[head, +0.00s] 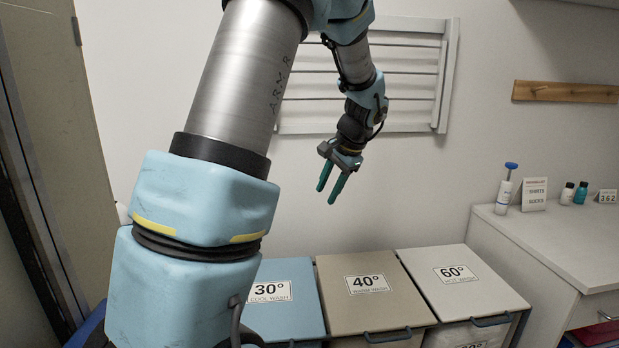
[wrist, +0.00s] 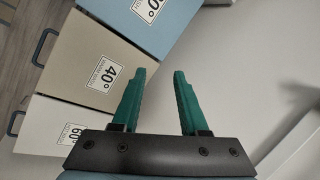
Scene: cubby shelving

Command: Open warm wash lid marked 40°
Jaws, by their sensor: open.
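The warm wash lid (head: 340,300) is beige, closed and marked 40°, in the middle of a row of three. Its dark handle (head: 387,336) is at the front edge. The lid also shows in the wrist view (wrist: 75,50), left of the fingers. My gripper (head: 331,190) is open and empty, with teal fingers pointing down in front of the wall, well above the lids and touching nothing. In the wrist view the two fingers (wrist: 158,100) are spread apart with nothing between them.
A blue 30° lid (head: 287,277) lies to the left and a white 60° lid (head: 467,292) to the right, both closed. A counter (head: 560,240) with bottles and small signs stands at the right. A slatted rack (head: 400,80) is on the wall behind my arm.

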